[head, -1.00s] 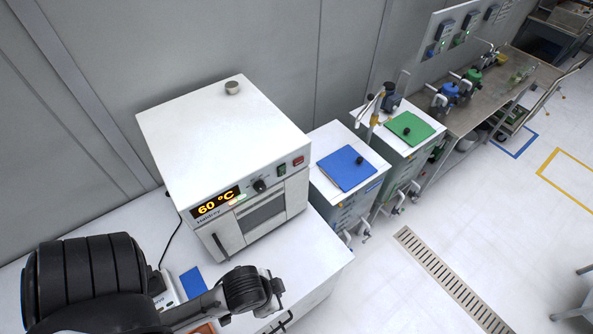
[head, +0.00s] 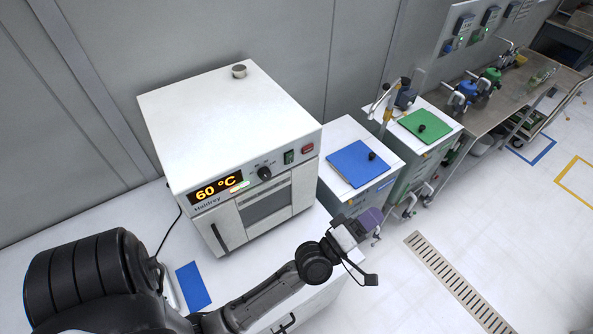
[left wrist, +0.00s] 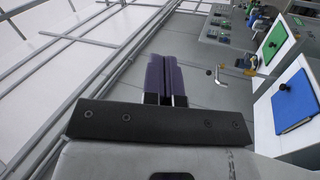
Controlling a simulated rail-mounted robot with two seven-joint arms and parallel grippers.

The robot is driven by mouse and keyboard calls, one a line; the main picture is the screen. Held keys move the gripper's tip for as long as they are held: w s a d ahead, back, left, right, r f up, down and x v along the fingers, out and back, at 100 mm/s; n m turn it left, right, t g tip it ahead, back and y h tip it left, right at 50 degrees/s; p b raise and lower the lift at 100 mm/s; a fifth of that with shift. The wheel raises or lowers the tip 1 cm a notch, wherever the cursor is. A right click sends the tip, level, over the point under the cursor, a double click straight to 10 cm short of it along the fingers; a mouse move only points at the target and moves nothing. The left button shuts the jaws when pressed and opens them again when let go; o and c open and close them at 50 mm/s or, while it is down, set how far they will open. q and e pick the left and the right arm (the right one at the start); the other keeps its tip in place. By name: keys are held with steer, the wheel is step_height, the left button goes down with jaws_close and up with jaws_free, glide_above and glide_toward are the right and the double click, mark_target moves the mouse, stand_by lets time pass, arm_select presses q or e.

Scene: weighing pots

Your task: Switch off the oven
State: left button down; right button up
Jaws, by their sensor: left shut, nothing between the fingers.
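The oven (head: 235,150) is a white box on the white bench, its orange display (head: 216,190) reading 60 °C. Its front panel has a black knob (head: 264,173), a green switch (head: 289,157) and a red switch (head: 308,148) at the right end. My left gripper (head: 372,219) is in front of the oven, to the right of and below the switches, apart from the panel. Its purple fingers also show in the left wrist view (left wrist: 165,78), shut together and empty. The oven is not in the left wrist view. My right gripper is not in view.
Right of the oven stand cabinets topped with a blue mat (head: 357,165) and a green mat (head: 425,125). A steel bench (head: 495,105) with blue and green pots is farther back. A blue card (head: 194,286) lies on the white bench. Floor at right is mostly clear.

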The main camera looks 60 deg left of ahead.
arm_select(q)
steer(key=a+f+n+g+y+b, duration=0.25)
steer(key=a+n+g+y, duration=0.4)
steer(key=n+y, duration=0.65)
steer(key=a+f+n+g+y+b, duration=0.1)
steer(key=a+n+g+y+b, duration=0.2)
steer(key=a+n+g+y, duration=0.95)
steer(key=s+d+f+n+g+h+b, duration=0.1)
steer(key=d+f+n+g+h, duration=0.3)
steer(key=n, duration=0.9)
step_height(320, 180, down, 2)
steer(key=shift+s+d+n+g+h+b, duration=0.35)
steer(key=shift+s+d+h, duration=0.35)
steer(key=shift+h, duration=0.55)
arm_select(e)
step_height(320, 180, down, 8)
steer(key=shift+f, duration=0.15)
arm_select(q)
steer(key=shift+s+a, duration=0.1)
steer(key=shift+a, duration=0.05)
steer(key=p, duration=0.5)
glide_toward(292, 156)
steer(key=a, duration=0.3)
steer(key=a+r, duration=0.1)
steer(key=a, duration=0.1)
steer(key=shift+s+a, duration=0.25)
steer(key=shift+a, duration=1)
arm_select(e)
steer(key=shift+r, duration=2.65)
